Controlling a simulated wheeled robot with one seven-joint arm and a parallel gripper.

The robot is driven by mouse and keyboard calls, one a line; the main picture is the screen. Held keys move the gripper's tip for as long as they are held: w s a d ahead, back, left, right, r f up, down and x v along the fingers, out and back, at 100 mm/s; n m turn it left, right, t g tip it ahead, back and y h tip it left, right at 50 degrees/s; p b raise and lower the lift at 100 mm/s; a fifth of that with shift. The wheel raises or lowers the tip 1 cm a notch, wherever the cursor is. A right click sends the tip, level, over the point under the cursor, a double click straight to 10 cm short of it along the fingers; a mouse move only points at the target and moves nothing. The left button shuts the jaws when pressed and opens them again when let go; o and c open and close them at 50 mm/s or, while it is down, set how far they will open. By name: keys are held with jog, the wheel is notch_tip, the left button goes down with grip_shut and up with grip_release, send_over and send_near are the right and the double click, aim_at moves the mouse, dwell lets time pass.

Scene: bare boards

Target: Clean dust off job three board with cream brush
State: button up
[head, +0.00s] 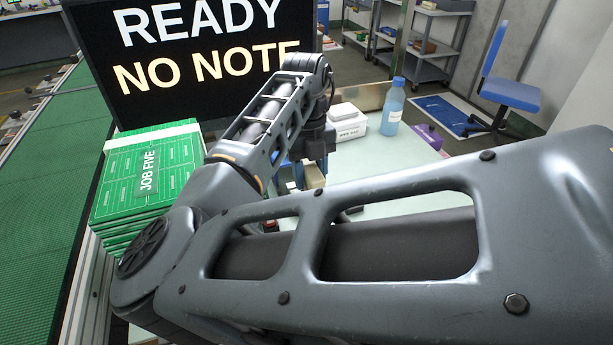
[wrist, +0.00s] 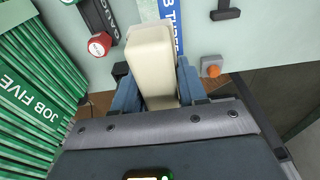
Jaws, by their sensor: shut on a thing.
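My gripper (wrist: 155,90) is shut on a cream block-shaped thing, which looks like the cream brush (wrist: 150,50). In the wrist view it sits between the two blue fingers; its bristles do not show. The brush (head: 314,176) also shows in the head view, small, with my gripper (head: 305,172) partly behind my arm. A blue strip with white letters ending in "THREE", apparently part of the job three board (wrist: 172,14), lies just beyond the brush in the wrist view. The brush hides part of it. I cannot make out dust or whether the brush touches the board.
A stack of green job five boards (head: 148,175) stands left of my gripper. A black screen (head: 190,60) reads "READY NO NOTE". A white box (head: 347,127) and blue bottle (head: 392,106) stand at the table's back. A red-knobbed tool (wrist: 100,44) and orange button (wrist: 211,66) flank the brush.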

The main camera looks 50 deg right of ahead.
jog(key=shift+f+b, duration=2.6)
jog(key=shift+f, duration=1.3)
jog(key=shift+f+b, duration=0.5)
jog(key=shift+f, duration=0.2)
jog(key=shift+w, duration=0.15)
jog(key=shift+w+d+b, duration=0.45)
jog(key=shift+w+d, duration=0.35)
jog(key=shift+w, duration=0.3)
jog(key=shift+s, duration=0.1)
jog(key=shift+s+a, duration=0.5)
jog(key=shift+s, duration=0.15)
jog(key=shift+p, duration=0.35)
jog(key=shift+r, duration=0.15)
jog(key=shift+s, duration=0.1)
